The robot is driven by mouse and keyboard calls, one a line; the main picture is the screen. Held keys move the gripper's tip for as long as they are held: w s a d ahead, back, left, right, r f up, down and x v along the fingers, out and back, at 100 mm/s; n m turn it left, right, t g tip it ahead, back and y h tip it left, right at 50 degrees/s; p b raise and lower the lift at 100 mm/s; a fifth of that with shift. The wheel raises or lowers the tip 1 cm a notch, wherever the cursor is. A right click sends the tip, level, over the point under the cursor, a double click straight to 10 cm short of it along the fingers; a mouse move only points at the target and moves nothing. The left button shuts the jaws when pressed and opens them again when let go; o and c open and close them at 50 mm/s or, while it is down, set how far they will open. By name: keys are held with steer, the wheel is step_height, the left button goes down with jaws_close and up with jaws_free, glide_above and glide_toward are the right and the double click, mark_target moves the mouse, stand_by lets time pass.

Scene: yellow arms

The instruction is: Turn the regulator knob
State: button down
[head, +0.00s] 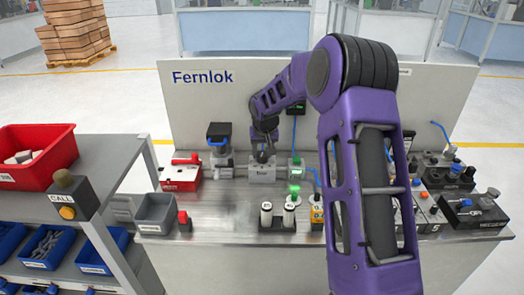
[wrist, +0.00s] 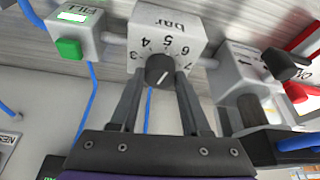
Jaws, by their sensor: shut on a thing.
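The regulator (head: 262,174) is a pale grey block on the bench below the back panel. In the wrist view the regulator (wrist: 172,22) has a dial marked "bar", with numbers from 3 to 7 in an arc. Its round black knob (wrist: 159,70) carries a white line slanting up and right, roughly towards the 6. My gripper (wrist: 159,82) is shut on the knob, one finger on each side. In the head view my gripper (head: 263,152) is over the regulator and hides the knob.
A block with a green button (wrist: 68,48) stands to the regulator's left in the wrist view. A valve unit with a black lever (wrist: 280,65) is on its right. White cylinders (head: 289,215) stand in front. A grey bin (head: 155,212) sits at the bench's left.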

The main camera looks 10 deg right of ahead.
steer(key=shift+d+n+y, duration=0.1)
steer(key=shift+n+y, duration=0.3)
steer(key=shift+n, duration=0.5)
steer(key=shift+c, duration=1.9)
jaws_free()
steer(key=v, duration=1.7)
steer(key=shift+r, duration=0.25)
